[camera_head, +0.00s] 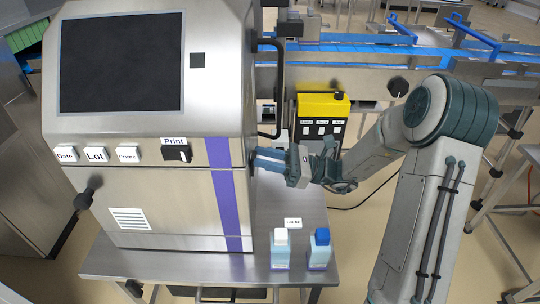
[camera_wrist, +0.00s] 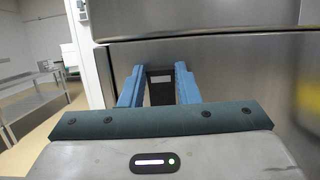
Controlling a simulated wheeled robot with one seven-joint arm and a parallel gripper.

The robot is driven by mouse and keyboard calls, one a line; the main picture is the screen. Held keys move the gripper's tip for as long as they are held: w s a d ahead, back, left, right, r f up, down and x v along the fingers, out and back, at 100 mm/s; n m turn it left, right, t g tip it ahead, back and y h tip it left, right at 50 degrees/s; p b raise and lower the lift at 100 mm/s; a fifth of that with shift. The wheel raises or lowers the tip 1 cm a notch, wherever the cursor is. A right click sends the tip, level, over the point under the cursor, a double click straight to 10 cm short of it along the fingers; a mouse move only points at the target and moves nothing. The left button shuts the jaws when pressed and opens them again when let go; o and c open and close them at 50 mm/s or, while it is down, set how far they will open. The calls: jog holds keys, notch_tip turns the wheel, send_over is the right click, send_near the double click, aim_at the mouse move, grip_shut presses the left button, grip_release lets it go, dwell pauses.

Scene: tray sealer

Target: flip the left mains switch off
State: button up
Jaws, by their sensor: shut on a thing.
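My gripper (camera_head: 264,160) has its blue fingers against the right side of the steel machine (camera_head: 190,190), beside the purple stripe. In the wrist view, the fingers (camera_wrist: 159,72) stand on either side of a black switch-like part (camera_wrist: 160,90) with a small pale mark, on a steel face, and are shut on it. I take this part for the mains switch; the view does not show whether it is the left one or how it is set. In the head view, the fingers and the machine's edge hide it.
A black bar handle (camera_head: 278,90) stands out just above my gripper. A yellow and black labelled box (camera_head: 322,107) is behind it. Two small bottles with a white cap (camera_head: 280,254) and a blue cap (camera_head: 319,253) stand below on the steel table (camera_head: 190,268). A blue conveyor (camera_head: 350,52) runs behind.

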jog(key=o, duration=1)
jog(key=shift+d, duration=0.1)
jog(key=b+v, duration=0.1)
jog(key=v, duration=1.2)
jog(key=shift+d+f, duration=0.15)
jog(key=shift+d, duration=0.2)
